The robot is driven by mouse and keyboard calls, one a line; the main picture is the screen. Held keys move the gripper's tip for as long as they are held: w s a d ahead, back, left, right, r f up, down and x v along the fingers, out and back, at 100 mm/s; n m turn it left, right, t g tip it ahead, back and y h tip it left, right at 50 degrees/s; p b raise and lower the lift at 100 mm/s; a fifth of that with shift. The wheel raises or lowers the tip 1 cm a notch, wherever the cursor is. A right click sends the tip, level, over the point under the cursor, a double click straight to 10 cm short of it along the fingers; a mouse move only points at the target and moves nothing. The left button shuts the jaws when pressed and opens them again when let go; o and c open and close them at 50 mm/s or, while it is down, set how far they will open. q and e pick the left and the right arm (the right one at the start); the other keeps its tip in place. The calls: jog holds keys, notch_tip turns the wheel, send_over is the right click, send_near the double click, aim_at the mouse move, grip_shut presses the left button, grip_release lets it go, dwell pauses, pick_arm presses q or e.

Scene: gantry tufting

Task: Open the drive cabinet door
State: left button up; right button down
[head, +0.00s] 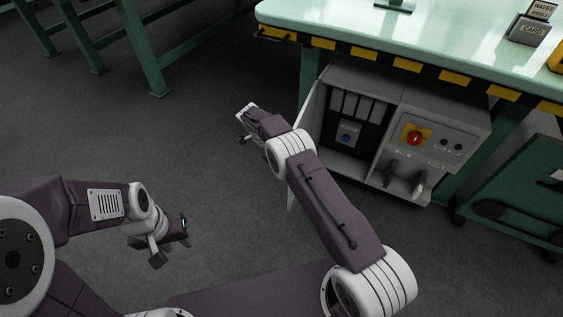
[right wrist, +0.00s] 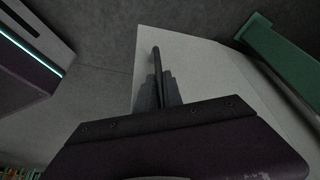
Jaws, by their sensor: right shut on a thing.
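The drive cabinet (head: 447,100) stands under the bench. Its pale door (head: 311,112) is swung out from the left side, seen nearly edge-on, and the inside shows. My right arm hides much of the door in the head view. In the right wrist view, the door panel (right wrist: 200,68) lies behind my right gripper (right wrist: 158,92), whose fingers are shut on the dark door handle (right wrist: 156,60). In the head view the contact between handle and fingers is not clear. My left gripper (head: 170,252) is open and empty over the floor at lower left.
The bench (head: 430,40) has a striped edge above. A green cart (head: 520,190) stands at right.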

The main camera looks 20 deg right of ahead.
jog(key=c, duration=1.5)
grip_release()
jog(key=p+v, duration=0.4)
jog(key=v, duration=0.5)
jog(key=shift+p, duration=0.35)
